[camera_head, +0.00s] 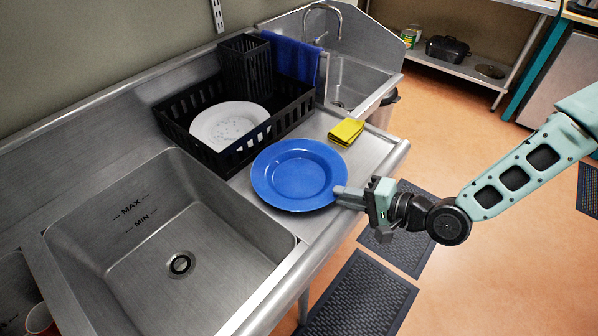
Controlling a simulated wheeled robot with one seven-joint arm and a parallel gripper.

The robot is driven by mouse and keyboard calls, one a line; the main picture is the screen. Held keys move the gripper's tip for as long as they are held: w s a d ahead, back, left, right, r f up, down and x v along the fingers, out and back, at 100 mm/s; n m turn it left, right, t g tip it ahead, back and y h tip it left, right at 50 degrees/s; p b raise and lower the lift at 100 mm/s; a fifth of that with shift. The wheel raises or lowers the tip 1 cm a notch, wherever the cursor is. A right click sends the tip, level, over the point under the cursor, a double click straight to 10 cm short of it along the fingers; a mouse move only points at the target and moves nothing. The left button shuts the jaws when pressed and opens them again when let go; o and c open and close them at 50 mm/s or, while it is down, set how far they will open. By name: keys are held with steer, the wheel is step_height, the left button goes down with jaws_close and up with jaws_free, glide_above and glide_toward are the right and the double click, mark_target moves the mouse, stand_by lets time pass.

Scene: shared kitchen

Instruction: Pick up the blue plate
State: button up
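The blue plate (298,174) lies on the steel drainboard, right of the large sink and in front of the dish rack. Its right rim comes close to the counter's front edge. My gripper (345,195) reaches in from the right, with its fingers at the plate's right rim. The fingers look close together at the rim, seen side-on. I cannot tell whether they are closed on the rim or only beside it. The plate looks flat on the counter.
A black dish rack (205,158) with a white plate (230,124) stands behind the blue plate. A yellow sponge cloth (346,132) lies right of the rack. The large sink (175,235) is empty. A blue towel (291,57) hangs near the small sink.

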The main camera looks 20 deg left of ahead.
steer(key=shift+x, duration=1.4)
jaws_close()
steer(key=shift+r, duration=0.1)
